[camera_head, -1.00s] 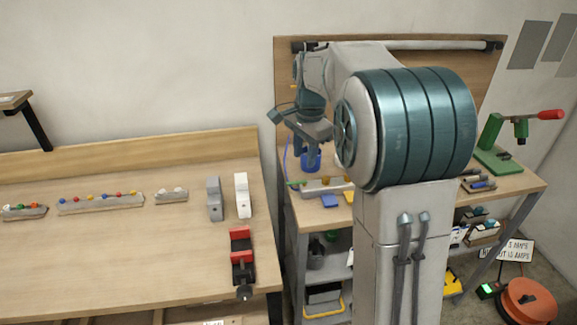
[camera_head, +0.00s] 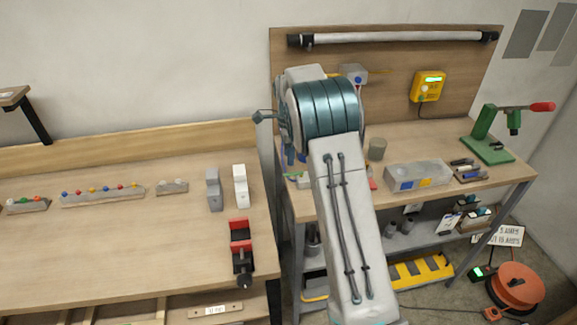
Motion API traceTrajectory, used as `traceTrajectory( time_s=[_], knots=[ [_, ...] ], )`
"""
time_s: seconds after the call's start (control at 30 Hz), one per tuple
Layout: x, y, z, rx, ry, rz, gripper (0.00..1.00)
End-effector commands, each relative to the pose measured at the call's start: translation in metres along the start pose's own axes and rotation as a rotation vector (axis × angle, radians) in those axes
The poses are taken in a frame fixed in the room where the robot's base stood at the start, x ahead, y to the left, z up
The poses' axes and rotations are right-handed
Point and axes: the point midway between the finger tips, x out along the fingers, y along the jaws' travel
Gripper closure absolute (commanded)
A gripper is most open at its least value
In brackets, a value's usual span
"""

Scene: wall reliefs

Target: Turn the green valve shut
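I cannot make out a green valve for sure. A small greenish bit (camera_head: 292,176) shows at the left front of the right-hand workbench (camera_head: 400,203), beside my arm. It is too small to tell what it is. My arm stands in front of that corner and covers most of what lies there.
A yellow box (camera_head: 429,87) hangs on the backboard. A red vise (camera_head: 241,250) sits on the left bench.

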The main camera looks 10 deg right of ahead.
Motion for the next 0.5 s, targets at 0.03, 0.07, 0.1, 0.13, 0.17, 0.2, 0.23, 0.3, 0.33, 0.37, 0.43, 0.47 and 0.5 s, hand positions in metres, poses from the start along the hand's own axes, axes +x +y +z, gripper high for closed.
traceTrajectory(
  time_s=[0.03, 0.07, 0.1, 0.13, 0.17, 0.2, 0.23, 0.3, 0.33, 0.37, 0.43, 0.47, 0.5],
  knots=[
    [0.01, 0.001, 0.0, 0.001, 0.0, 0.004, 0.65],
    [0.016, 0.001, -0.001, 0.001, 0.0, 0.004, 0.65],
    [0.023, 0.001, -0.001, 0.001, 0.0, 0.004, 0.65],
    [0.028, 0.001, -0.001, 0.001, 0.0, 0.003, 0.65],
    [0.033, 0.001, -0.001, 0.0, 0.0, 0.003, 0.65],
    [0.039, 0.001, 0.0, 0.0, 0.0, 0.002, 0.65],
    [0.043, 0.001, 0.0, 0.0, 0.0, 0.003, 0.65],
    [0.05, 0.0, 0.0, -0.001, 0.0, 0.0, 0.65],
    [0.053, 0.0, 0.0, -0.001, 0.0, 0.0, 0.65],
    [0.055, 0.0, 0.0, -0.001, 0.0, 0.0, 0.65],
    [0.059, 0.0, 0.0, -0.001, 0.0, 0.0, 0.65],
    [0.06, 0.0, 0.0, -0.001, 0.0, -0.001, 0.65],
    [0.061, 0.0, 0.0, -0.001, 0.0, -0.001, 0.65]
  ],
)
